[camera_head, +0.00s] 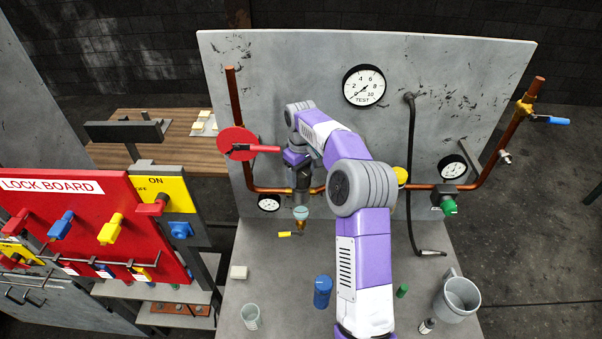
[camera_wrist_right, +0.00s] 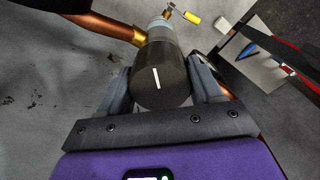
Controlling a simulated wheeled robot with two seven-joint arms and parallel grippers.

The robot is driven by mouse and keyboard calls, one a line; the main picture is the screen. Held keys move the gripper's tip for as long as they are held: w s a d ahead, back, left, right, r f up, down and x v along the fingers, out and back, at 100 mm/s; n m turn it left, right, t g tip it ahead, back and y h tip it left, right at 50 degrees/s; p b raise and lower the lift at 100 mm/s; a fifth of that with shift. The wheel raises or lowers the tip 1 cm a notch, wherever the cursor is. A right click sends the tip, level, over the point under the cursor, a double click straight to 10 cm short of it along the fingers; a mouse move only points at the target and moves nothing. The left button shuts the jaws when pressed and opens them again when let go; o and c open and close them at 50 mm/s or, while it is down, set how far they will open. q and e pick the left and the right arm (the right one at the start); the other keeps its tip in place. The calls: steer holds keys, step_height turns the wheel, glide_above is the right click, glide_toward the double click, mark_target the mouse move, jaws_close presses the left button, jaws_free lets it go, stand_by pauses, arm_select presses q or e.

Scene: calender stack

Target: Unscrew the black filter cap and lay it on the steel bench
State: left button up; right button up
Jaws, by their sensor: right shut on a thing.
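The black filter cap (camera_wrist_right: 160,75) fills the middle of the right wrist view, with a white line on its top. My right gripper (camera_wrist_right: 162,90) is shut on it, one finger on each side. In the head view my right gripper (camera_head: 300,178) reaches down over the copper pipe, and largely hides the cap. The pale filter bowl (camera_head: 301,213) hangs just below, with a yellow-handled drain (camera_head: 290,234). I cannot tell whether the cap is still threaded on. The steel bench (camera_head: 280,290) lies in front of the panel. My left gripper is not in view.
On the bench stand a white block (camera_head: 239,272), a clear cup (camera_head: 250,316), a blue cylinder (camera_head: 322,291), a green piece (camera_head: 402,290) and a grey jug (camera_head: 458,298). A red disc with a handle (camera_head: 237,143) is close left of my gripper. A black hose (camera_head: 411,180) hangs right.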

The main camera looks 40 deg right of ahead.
steer(key=shift+n, duration=0.8)
steer(key=shift+n, duration=1)
steer(key=shift+n, duration=1.1)
steer(key=shift+f+n, duration=0.1)
steer(key=shift+n, duration=1)
